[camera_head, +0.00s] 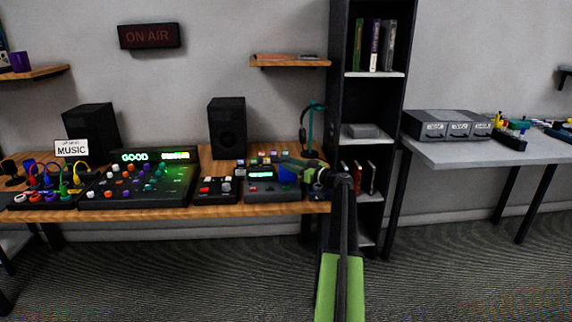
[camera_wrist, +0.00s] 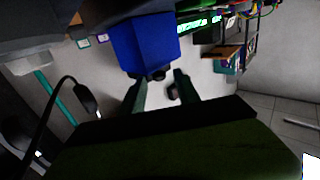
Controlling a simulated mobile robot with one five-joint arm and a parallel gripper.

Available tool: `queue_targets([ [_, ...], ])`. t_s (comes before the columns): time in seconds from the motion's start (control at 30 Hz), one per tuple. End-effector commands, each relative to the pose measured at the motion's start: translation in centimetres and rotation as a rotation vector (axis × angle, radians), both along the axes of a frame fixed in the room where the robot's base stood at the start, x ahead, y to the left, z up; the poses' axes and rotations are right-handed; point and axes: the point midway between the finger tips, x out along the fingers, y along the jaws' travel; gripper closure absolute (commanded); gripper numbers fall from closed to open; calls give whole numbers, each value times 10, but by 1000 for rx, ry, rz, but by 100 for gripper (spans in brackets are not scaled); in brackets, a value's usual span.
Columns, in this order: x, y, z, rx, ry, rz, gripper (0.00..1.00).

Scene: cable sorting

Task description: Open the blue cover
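The blue cover (camera_head: 287,173) is on the right end of a dark grey device (camera_head: 270,193) with a lit green display, on the wooden desk. My gripper (camera_head: 296,164) is over the device's right end, close to the cover and partly in front of it. In the wrist view the blue cover (camera_wrist: 147,42) is a large blue block just beyond my fingertips (camera_wrist: 160,80). The two fingers are apart with nothing clearly held between them. I cannot tell whether they touch the cover, or how far the cover is raised.
A small box with buttons (camera_head: 217,189) and a lit mixer (camera_head: 140,184) are to the left. A teal headphone stand (camera_head: 310,130) is behind my gripper. A dark shelf (camera_head: 340,100) is close on the right, and a grey table (camera_head: 470,153) stands beyond it.

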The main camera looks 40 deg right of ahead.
Motion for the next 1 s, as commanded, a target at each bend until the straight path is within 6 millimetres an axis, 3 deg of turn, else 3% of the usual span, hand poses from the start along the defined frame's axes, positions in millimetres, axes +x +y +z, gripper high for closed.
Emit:
queue_targets([
  [0.2, 26, 2, 0, 0, 0, 1, 62],
  [0.5, 28, 3, 0, 0, 0, 0, 62],
  [0.8, 28, 3, 0, 0, 0, 1, 100],
  [1.0, 28, 3, 0, 0, 0, 1, 100],
])
